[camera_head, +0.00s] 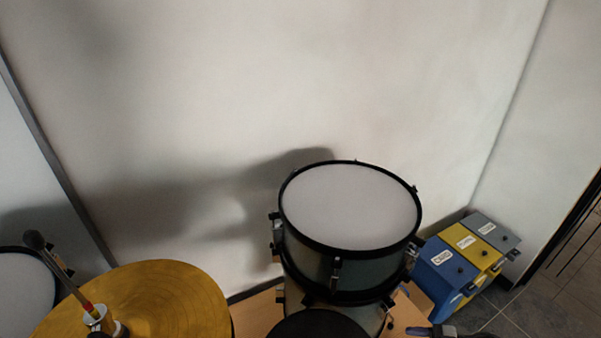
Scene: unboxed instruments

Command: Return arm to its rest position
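I cannot make out my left gripper in the head view. A dark shape (440,331) is cut off by the bottom edge, right of the drums; it may be part of my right gripper, but its fingers cannot be told apart. A mallet (62,270) with a dark head and red and yellow bands slants up at the lower left, in front of a gold cymbal (170,300). Its lower end is by a white fitting (98,319), and I cannot tell what holds it.
A drum with a white head (350,205) stands upright near the wall. Blue (446,272), yellow (472,243) and grey (494,230) boxes stand to its right. Another drum (22,295) is partly visible at far left. A dark round thing (318,325) is at bottom centre.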

